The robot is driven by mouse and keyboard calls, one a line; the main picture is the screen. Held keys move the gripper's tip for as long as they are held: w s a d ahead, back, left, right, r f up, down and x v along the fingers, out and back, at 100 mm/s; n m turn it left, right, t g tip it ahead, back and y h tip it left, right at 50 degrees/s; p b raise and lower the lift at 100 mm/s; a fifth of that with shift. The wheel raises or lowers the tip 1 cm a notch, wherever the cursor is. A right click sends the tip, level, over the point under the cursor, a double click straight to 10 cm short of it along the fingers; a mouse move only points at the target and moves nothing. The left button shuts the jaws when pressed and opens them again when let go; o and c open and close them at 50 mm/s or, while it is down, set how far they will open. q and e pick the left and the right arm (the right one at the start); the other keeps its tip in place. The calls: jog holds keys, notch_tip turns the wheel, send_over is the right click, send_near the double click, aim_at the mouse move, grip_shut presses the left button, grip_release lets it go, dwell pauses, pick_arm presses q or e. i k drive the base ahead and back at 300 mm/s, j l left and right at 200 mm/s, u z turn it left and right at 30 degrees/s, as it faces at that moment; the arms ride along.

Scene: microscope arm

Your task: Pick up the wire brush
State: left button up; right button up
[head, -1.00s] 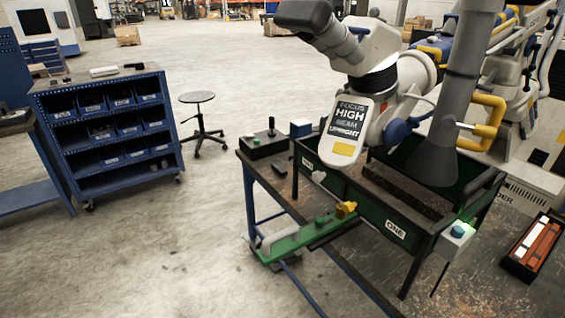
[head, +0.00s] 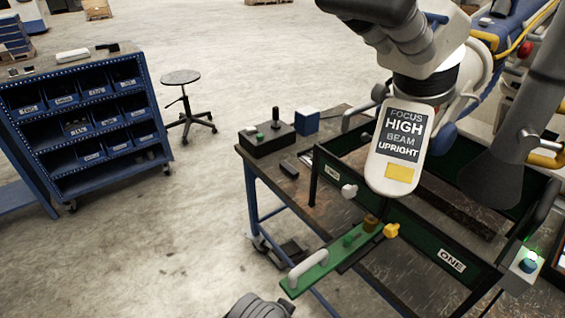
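I cannot make out a wire brush for certain in the head view. A small dark block (head: 289,170) lies on the workbench beside the control box, too small to identify. A dark object (head: 107,47) and a white one (head: 72,56) lie on top of the blue bin cart, also unclear. Neither gripper's fingers show. A dark grey rounded part, perhaps of my own arm, shows at the bottom edge.
The workbench (head: 338,238) carries a green-walled frame labelled ONE, with a green handled bar jutting out in front. A microscope head (head: 401,145) hangs over it. A stool (head: 181,78) stands between the blue cart (head: 90,122) and the bench, with open floor around.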

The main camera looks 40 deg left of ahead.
aim_at(285, 167)
jog(key=i+j, duration=0.1)
jog(key=j, duration=0.25)
jog(key=i+j, duration=0.1)
jog(key=j, duration=0.25)
jog(key=i+j+z, duration=0.1)
jog(key=j, duration=0.25)
jog(key=i+j+z, duration=0.1)
jog(key=j, duration=0.25)
jog(key=i+j, duration=0.2)
jog(key=i+j+z, duration=0.15)
jog(key=j, duration=0.3)
jog(key=j+z, duration=0.1)
jog(key=j, duration=0.25)
jog(key=i+j+z, duration=0.1)
jog(key=j, duration=0.3)
jog(key=i, duration=0.05)
